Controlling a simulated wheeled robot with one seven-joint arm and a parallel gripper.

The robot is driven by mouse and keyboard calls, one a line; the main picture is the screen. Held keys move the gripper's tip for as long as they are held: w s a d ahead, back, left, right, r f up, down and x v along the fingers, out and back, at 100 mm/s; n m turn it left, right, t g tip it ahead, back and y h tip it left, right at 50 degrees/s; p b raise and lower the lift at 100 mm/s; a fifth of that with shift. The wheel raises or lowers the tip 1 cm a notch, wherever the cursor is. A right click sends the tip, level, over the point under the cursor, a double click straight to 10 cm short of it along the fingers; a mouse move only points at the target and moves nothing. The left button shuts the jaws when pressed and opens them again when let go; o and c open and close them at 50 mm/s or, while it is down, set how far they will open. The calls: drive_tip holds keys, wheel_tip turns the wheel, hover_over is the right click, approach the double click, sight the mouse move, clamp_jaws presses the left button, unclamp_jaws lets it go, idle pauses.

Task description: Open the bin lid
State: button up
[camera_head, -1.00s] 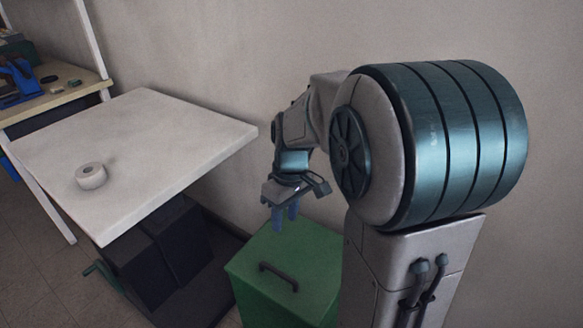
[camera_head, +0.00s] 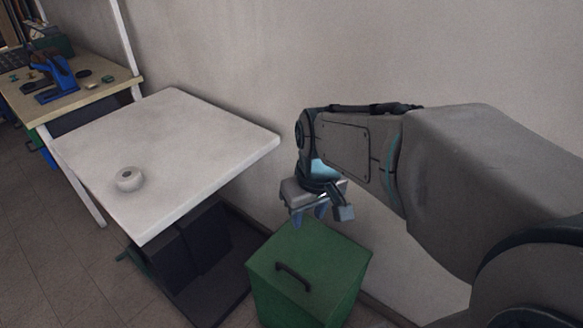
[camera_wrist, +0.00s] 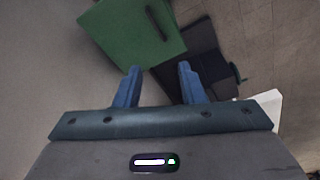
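The green bin (camera_head: 315,262) stands on the floor by the wall, its flat lid shut, with a dark curved handle (camera_head: 293,276) on top. In the wrist view the bin (camera_wrist: 125,35) is at the upper left, and its handle (camera_wrist: 156,22) shows near the lid's right edge. My gripper (camera_head: 308,217) is above the far part of the lid, apart from it and from the handle. In the wrist view its two blue fingers (camera_wrist: 158,74) are spread with nothing between them.
A wooden workbench (camera_head: 75,92) with a blue tool is at the far left. The wall is close behind the bin.

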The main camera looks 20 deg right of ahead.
drive_tip(key=shift+s+r, duration=0.25)
drive_tip(key=shift+r, duration=0.15)
drive_tip(key=s+r+m+t+p, duration=0.1)
drive_tip(key=s+r+m+p, duration=0.1)
drive_tip(key=s+r+p, duration=0.1)
drive_tip(key=shift+s+a+r, duration=0.15)
drive_tip(key=shift+s, duration=0.1)
drive_tip(key=shift+s+r+p, duration=0.1)
drive_tip(key=shift+s+p, duration=0.15)
drive_tip(key=shift+p, duration=0.1)
drive_tip(key=c, duration=0.4)
drive_tip(key=shift+m, duration=0.3)
clamp_jaws()
drive_tip(key=shift+s+a, duration=0.1)
